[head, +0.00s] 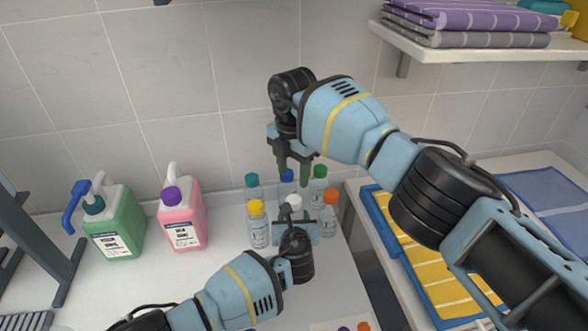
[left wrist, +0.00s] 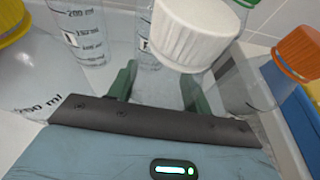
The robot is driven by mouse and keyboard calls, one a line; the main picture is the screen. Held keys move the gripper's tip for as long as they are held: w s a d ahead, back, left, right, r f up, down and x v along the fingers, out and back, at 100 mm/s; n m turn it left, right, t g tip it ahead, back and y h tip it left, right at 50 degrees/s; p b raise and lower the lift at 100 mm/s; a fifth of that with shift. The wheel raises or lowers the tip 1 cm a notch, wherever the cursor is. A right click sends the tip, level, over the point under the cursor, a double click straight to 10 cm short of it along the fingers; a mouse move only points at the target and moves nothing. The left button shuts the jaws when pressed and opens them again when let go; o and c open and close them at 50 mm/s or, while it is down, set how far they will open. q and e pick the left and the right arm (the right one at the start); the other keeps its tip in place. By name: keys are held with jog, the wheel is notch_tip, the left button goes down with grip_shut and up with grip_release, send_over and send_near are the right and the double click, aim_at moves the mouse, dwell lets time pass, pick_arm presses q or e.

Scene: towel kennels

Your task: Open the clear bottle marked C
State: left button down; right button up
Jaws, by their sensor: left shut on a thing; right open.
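Several clear bottles stand grouped on the counter: teal-capped (head: 254,190), blue-capped (head: 287,187), green-capped (head: 319,185), yellow-capped (head: 258,230), white-capped (head: 294,207) and orange-capped (head: 329,215). I cannot make out a C on any of them. My left gripper (left wrist: 158,85) is shut on the white-capped bottle; its white cap (left wrist: 197,32) rises above the fingers in the left wrist view. In the head view my left wrist hides most of this bottle. My right gripper (head: 293,178) is open, pointing down over the group, near the blue cap and above the white one.
A green jug with a pump (head: 112,225) and a pink jug (head: 182,217) stand left on the counter. A shelf with folded towels (head: 470,38) is at upper right. A blue tray with yellow cloth (head: 425,260) lies right, past a gap. Neighbouring bottles stand close around the held one.

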aim_at(294, 199)
jog(key=m, duration=0.7)
jog(key=shift+m, duration=0.4)
jog(key=m, duration=0.4)
jog(key=shift+m, duration=0.3)
jog(key=m, duration=0.3)
jog(key=shift+d+m, duration=0.1)
jog(key=shift+m, duration=0.3)
jog(key=shift+f, duration=0.1)
jog(key=shift+f, duration=3.95)
jog(key=shift+c, duration=0.4)
